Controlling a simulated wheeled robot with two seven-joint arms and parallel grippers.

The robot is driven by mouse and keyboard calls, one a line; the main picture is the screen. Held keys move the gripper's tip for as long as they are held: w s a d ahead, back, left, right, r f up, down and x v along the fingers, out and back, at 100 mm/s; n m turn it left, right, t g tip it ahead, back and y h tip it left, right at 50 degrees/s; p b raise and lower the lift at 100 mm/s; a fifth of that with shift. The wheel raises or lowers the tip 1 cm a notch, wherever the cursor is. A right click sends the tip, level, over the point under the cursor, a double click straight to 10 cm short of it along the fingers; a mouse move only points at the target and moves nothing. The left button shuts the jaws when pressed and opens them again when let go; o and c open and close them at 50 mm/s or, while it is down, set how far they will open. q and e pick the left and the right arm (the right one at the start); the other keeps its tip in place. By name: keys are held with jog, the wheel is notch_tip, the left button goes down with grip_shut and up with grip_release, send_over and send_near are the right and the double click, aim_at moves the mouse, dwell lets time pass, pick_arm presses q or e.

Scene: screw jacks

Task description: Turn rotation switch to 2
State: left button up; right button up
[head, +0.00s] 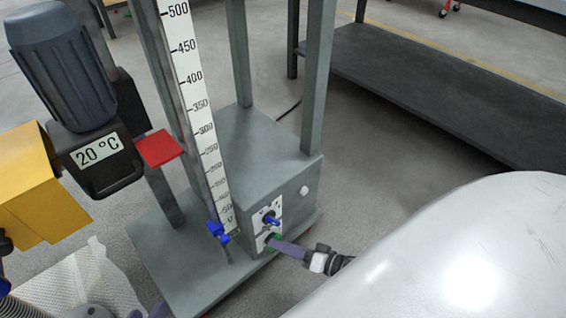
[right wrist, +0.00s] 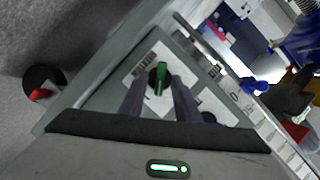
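The grey screw jack cabinet (head: 275,165) has a front panel with a blue rotary switch (head: 271,219) above a green rotary switch (head: 274,237). My right gripper (head: 280,245) reaches the green switch from the right. In the right wrist view, its two purple fingers stand apart on either side of the green switch (right wrist: 160,78), with a visible gap on both sides. The blue switch (right wrist: 209,117) is partly hidden beside one finger. The switch position marks are too small to read. My left gripper (head: 148,313) barely shows at the bottom edge, mostly cut off.
A white scale (head: 197,105) rises beside the cabinet, with a blue clamp (head: 218,231) near its foot. A low dark shelf (head: 440,95) is behind. Floor right of the cabinet is clear.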

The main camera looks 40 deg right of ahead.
grip_shut()
pick_arm(q)
jog(key=shift+r, duration=0.1)
jog(key=shift+r, duration=0.1)
pick_arm(e)
jog(key=shift+r, duration=0.1)
pick_arm(q)
jog(key=a+f+p, duration=0.1)
jog(key=a+f+g+y+p, duration=0.1)
jog(key=p, duration=0.1)
jog(key=a+f+y+p, duration=0.1)
jog(key=f+p, duration=0.1)
jog(key=shift+s+f+g, duration=0.1)
jog(key=shift+s+g, duration=0.2)
jog(key=shift+s, duration=0.05)
pick_arm(e)
jog(key=n+h, duration=0.1)
jog(key=n, duration=0.1)
jog(key=n+h, duration=0.2)
jog(key=n, duration=0.1)
jog(key=a+n+h, duration=0.1)
jog(key=n, duration=0.1)
jog(key=shift+s+r+n+g+h, duration=0.1)
jog(key=shift+r+n+g+h, duration=0.05)
jog(key=shift+n+g+h, duration=0.2)
pick_arm(q)
jog(key=shift+f, duration=0.1)
